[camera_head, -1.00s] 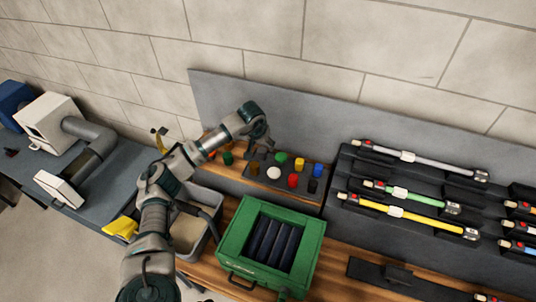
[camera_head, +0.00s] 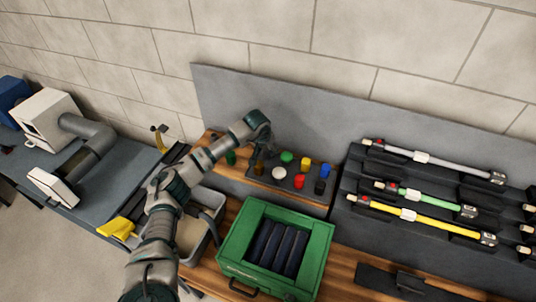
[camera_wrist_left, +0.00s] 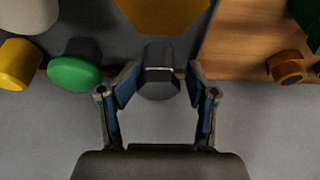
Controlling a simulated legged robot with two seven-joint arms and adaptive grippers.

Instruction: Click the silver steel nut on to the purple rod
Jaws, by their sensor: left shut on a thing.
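My left gripper (camera_head: 262,146) is low over the left end of the dark tray of coloured caps. In the left wrist view its two blue-padded fingers (camera_wrist_left: 160,88) are shut on a dark grey six-sided nut (camera_wrist_left: 159,75) with a bright edge; it looks like the steel nut, though its silver colour is hard to confirm in the shade. The nut is hidden in the head view. I cannot make out a purple rod; the rods on the rack are grey (camera_head: 400,153), green (camera_head: 425,200) and yellow (camera_head: 430,218). My right gripper is not in view.
The tray (camera_head: 268,181) holds several caps, including a white one (camera_head: 279,173) and a red one (camera_head: 299,182). A green case (camera_head: 315,262) with dark rolls stands in front. A grey bin (camera_head: 213,228) is beside it. A grey board stands behind.

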